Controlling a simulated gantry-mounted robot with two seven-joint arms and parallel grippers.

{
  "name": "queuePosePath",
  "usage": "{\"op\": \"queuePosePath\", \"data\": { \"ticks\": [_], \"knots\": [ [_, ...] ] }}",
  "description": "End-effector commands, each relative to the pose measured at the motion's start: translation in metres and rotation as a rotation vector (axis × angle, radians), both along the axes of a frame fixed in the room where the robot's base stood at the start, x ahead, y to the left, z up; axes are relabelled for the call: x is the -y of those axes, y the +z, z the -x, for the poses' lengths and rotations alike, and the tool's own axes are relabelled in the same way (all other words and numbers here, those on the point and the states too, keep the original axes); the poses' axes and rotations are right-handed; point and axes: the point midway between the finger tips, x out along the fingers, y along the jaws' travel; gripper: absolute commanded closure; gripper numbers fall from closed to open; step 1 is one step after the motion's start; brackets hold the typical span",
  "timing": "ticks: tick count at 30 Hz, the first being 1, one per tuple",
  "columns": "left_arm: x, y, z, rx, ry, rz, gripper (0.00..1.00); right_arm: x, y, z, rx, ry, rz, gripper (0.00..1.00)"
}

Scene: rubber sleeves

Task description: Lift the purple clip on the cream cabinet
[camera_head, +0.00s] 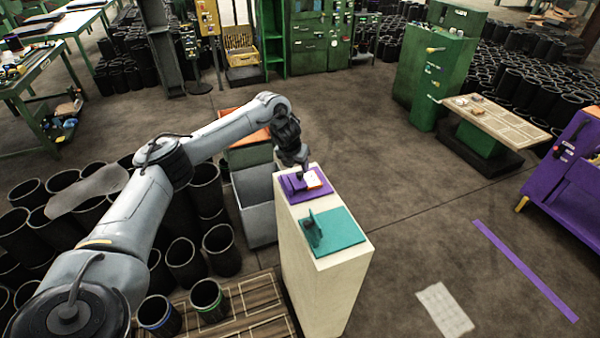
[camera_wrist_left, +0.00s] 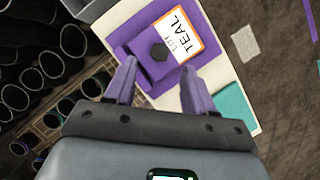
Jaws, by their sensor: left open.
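The cream cabinet (camera_head: 325,285) stands in the middle of the head view. On the far part of its top lies the purple clip (camera_head: 291,190), a flat purple board with a raised part. It also shows in the left wrist view (camera_wrist_left: 127,47), with a dark knob and a white orange-edged card (camera_wrist_left: 178,35) reading "LOT TEAL". My left gripper (camera_head: 303,168) is above the purple clip. In the left wrist view its open fingers (camera_wrist_left: 158,82) are spread below the knob, with nothing held between them. My right gripper is in neither view.
A teal board (camera_head: 343,232) with an upright dark-teal piece lies on the near part of the cabinet top. A grey bin (camera_head: 254,195) stands left of the cabinet. Black rubber sleeves (camera_head: 185,262) crowd the left. Open floor lies to the right.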

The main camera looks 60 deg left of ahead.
Motion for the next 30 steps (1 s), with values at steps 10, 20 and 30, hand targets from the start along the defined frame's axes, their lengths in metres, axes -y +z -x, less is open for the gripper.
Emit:
{"op": "queuePosePath", "data": {
  "ticks": [10, 20, 30],
  "knots": [
    [-0.009, -0.042, -0.014, 0.000, 0.001, 0.002, 0.46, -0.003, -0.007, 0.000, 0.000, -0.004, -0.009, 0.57],
    [-0.011, -0.049, -0.017, 0.001, 0.000, 0.000, 0.46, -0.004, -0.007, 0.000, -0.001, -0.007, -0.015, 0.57],
    [-0.011, -0.048, -0.017, 0.001, 0.000, 0.000, 0.80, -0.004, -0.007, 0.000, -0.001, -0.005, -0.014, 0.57]
  ]
}}
